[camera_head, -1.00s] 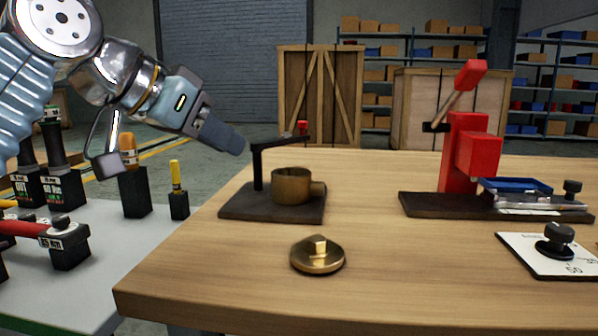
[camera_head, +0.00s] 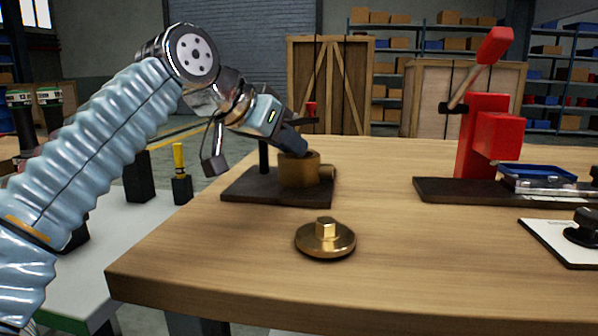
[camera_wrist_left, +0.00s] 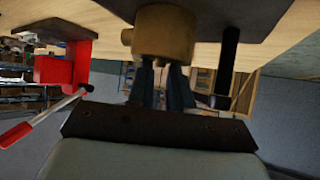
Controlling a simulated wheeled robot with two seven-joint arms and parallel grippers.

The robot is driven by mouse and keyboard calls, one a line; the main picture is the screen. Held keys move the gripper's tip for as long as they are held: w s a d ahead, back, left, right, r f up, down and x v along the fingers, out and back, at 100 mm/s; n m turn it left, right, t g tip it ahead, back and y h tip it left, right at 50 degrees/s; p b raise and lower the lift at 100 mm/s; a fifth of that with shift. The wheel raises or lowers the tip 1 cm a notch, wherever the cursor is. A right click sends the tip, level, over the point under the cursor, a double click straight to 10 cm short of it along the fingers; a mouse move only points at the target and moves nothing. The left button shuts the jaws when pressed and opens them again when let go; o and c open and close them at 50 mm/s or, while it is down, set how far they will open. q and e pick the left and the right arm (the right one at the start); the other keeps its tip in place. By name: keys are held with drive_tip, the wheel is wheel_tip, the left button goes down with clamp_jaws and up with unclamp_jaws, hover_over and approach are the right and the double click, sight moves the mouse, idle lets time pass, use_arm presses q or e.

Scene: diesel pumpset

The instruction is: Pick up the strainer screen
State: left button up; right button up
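My left gripper (camera_head: 298,149) points down at the brass cup-shaped housing (camera_head: 300,170) on a dark base. In the left wrist view, the two dark fingers (camera_wrist_left: 161,82) show a gap between them. Their tips are hidden at the mouth of the housing (camera_wrist_left: 166,32), so I cannot tell whether they touch anything inside. The strainer screen does not show in either view; the inside of the housing is hidden. My right gripper is not in view.
A round brass cap (camera_head: 325,238) with a square boss lies on the wooden table (camera_head: 420,270) in front of the base (camera_head: 245,188). A dark post stands beside the housing. A red lever press (camera_head: 485,140) and a blue tray (camera_head: 540,176) are at the right.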

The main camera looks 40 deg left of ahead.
use_arm(q)
drive_tip(key=shift+x, duration=0.9)
clamp_jaws()
drive_tip(key=shift+r, duration=0.1)
